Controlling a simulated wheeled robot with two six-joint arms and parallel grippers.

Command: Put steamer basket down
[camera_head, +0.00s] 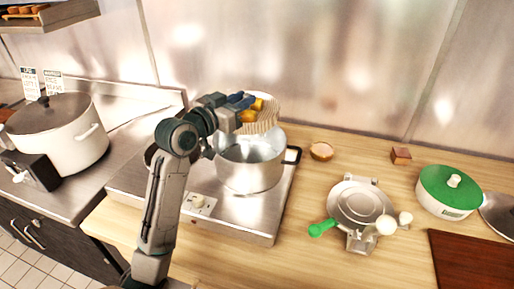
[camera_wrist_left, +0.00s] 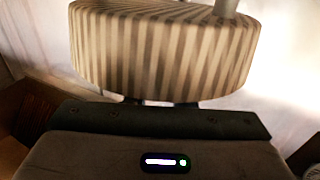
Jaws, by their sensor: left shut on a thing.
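The steamer basket (camera_head: 262,118), striped tan and brown with yellow items in it, is up behind and above the silver pot (camera_head: 250,165) in the head view. My left gripper (camera_head: 246,103) reaches over from the left and is shut on the basket's near side. The basket (camera_wrist_left: 165,50) fills the top of the left wrist view, just beyond the gripper body. The fingertips are mostly hidden. The pot stands on a steel stove (camera_head: 235,220). I cannot tell whether the basket touches the pot's rim. My right gripper is not in view.
Right of the stove are a small wooden bowl (camera_head: 321,151), a round metal press (camera_head: 360,203) with a green handle, a green-lidded pot (camera_head: 448,190) and a brown board (camera_head: 462,260). Bare wooden counter lies between.

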